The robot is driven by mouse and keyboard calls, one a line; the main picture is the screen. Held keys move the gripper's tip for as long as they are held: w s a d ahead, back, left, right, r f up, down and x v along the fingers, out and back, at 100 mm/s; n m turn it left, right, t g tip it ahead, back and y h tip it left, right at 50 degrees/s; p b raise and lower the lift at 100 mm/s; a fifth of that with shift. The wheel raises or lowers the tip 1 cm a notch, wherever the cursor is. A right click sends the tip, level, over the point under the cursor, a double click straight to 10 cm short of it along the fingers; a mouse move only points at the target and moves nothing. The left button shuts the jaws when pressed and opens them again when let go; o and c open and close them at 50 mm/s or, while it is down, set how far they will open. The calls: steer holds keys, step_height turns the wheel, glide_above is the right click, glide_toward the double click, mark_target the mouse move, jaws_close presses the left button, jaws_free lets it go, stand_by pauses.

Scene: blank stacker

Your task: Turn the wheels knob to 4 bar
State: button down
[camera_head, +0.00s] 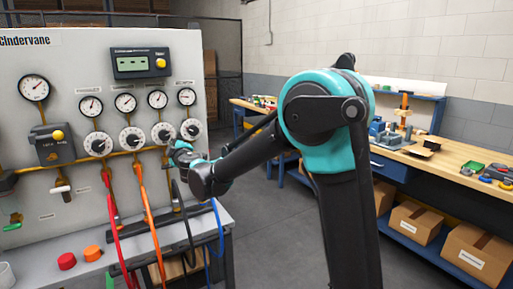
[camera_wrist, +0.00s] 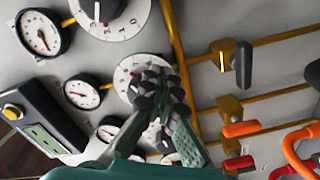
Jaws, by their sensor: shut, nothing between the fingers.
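The grey panel holds a row of white dial knobs with black centres, each below a round gauge. The labels are too small to read, so I cannot tell which is the wheels knob. My gripper (camera_head: 181,151) is at the panel near the two right-hand knobs. In the wrist view its shut fingertips (camera_wrist: 155,82) overlap the third knob from the left (camera_wrist: 123,72) and hide part of it; contact cannot be told. That knob's gauge (camera_wrist: 82,91) has a needle, but its reading is unclear. The rightmost knob (camera_wrist: 101,12) and its gauge (camera_wrist: 41,36) are clear of the fingers.
Valves with black (camera_wrist: 243,65), orange (camera_wrist: 241,129) and red (camera_wrist: 239,163) handles sit below the knobs, with hoses hanging. A digital display box (camera_head: 141,63) is above the gauges. A workbench (camera_head: 440,157) with tools stands at right, with open floor between.

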steer(key=shift+w+d+r, duration=0.15)
steer(key=shift+d+r, duration=0.05)
steer(key=shift+r, duration=0.2)
stand_by(0.8)
steer(key=shift+w+d+r, duration=0.2)
steer(key=shift+d+r, duration=0.15)
steer(key=shift+r, duration=0.25)
steer(key=shift+r, duration=0.35)
steer(key=shift+d, duration=0.1)
steer(key=shift+d+v, duration=0.25)
steer(key=shift+v, duration=2.7)
steer(key=shift+w, duration=0.15)
